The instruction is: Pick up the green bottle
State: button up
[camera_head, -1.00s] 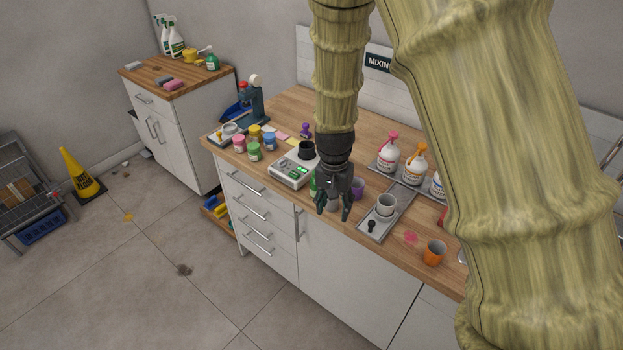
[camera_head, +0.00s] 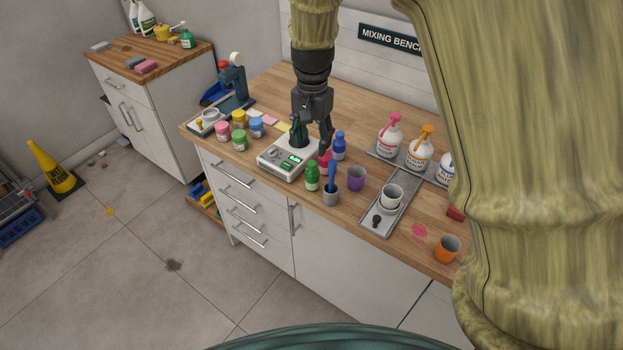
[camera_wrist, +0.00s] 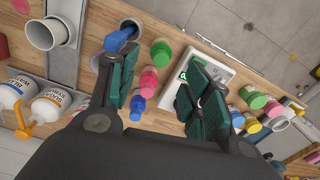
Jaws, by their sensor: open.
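The green bottle (camera_head: 312,177) stands upright near the counter's front edge, between the white scale and a grey cup. In the wrist view the green bottle (camera_wrist: 161,51) shows between my two spread fingers, beyond a pink bottle and a blue bottle. My gripper (camera_head: 312,143) is open and empty, pointing down over the counter, above and behind the green bottle. In the wrist view my gripper (camera_wrist: 162,70) has its fingers wide apart, one over the scale's side and one by the grey cup. No contact with the bottle shows.
The white scale (camera_head: 277,164) is left of the bottle. A grey cup (camera_head: 331,197) with a blue-handled tool is close on its right. Pink (camera_head: 324,163) and blue (camera_head: 339,146) bottles stand behind. A purple cup (camera_head: 356,179) and tray (camera_head: 380,224) lie further right.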

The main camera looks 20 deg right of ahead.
aim_at(312, 173)
jog(key=shift+w+a+f+b, duration=0.15)
jog(key=shift+w+f+b, duration=0.15)
jog(key=shift+f, duration=0.35)
jog(key=shift+w+a+f+b, duration=0.15)
jog(key=shift+f+b, duration=0.25)
jog(key=shift+f, duration=0.2)
jog(key=shift+w+d+f, duration=0.1)
jog(key=shift+w+f, duration=0.05)
jog(key=shift+f, duration=0.15)
jog(key=shift+d+f, duration=0.15)
jog(key=shift+f, duration=0.05)
notch_tip(312, 173, down, 4)
jog(key=shift+r+p, duration=0.1)
jog(key=shift+p, duration=0.3)
jog(key=shift+f, duration=0.6)
jog(key=shift+d+f+p, duration=0.15)
jog(key=shift+f+p, duration=0.4)
jog(key=shift+f, duration=0.2)
jog(key=shift+d+f+p, duration=0.1)
jog(key=shift+f+p, duration=0.45)
jog(key=shift+f, duration=1.35)
jog(key=shift+c, duration=0.3)
